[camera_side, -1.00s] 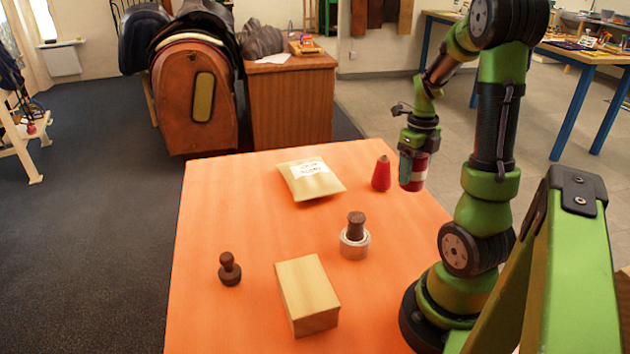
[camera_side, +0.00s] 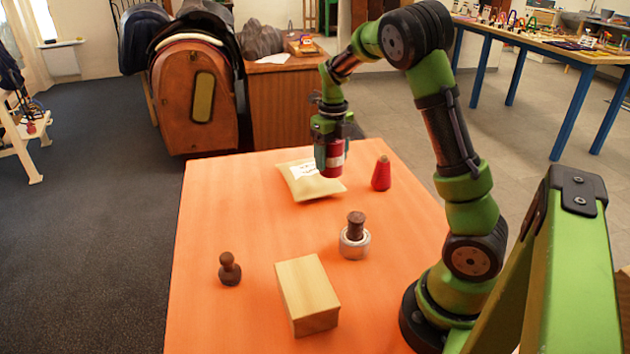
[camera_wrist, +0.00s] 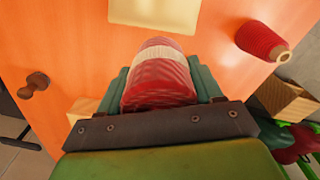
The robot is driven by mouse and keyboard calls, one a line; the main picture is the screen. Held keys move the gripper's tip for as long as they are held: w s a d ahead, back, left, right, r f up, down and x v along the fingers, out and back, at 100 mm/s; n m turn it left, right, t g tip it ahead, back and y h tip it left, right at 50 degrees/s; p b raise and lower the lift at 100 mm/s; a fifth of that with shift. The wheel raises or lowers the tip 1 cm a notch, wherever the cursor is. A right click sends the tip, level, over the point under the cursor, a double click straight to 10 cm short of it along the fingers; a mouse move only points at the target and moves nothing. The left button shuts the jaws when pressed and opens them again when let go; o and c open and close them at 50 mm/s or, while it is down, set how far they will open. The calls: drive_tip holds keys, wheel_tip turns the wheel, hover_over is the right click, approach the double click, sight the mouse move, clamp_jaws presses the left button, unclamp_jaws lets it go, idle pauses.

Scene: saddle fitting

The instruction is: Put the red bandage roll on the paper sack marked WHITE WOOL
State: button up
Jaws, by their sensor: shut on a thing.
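The red bandage roll (camera_side: 335,159), with a pale band around it, is held between the fingers of my gripper (camera_side: 328,160). In the wrist view the roll (camera_wrist: 160,75) fills the space between the two green fingers. The paper sack (camera_side: 307,185) lies flat on the orange table, with a white label whose print is too small to read here. In the side view the roll appears over the sack's right part and seems above it, apart from it. In the wrist view the sack (camera_wrist: 154,11) shows at the top edge, beyond the roll.
A red thread cone (camera_side: 381,174) stands right of the sack on the orange table (camera_side: 230,200). A dark wooden knob in a metal ring (camera_side: 355,240), a wooden block (camera_side: 307,295) and a dark wooden stamp (camera_side: 230,270) stand nearer. The table's left part is clear.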

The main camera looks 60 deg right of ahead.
drive_tip(key=w+d, duration=0.2)
drive_tip(key=w, duration=0.1)
drive_tip(key=w+d, duration=0.2)
drive_tip(key=w, duration=0.1)
drive_tip(key=w+d+f, duration=0.1)
drive_tip(key=w, duration=0.3)
drive_tip(key=shift+w+d+f, duration=0.1)
drive_tip(key=shift+d, duration=0.3)
drive_tip(key=shift+f, duration=1.7)
drive_tip(key=shift+f, duration=0.1)
drive_tip(key=o, duration=1.1)
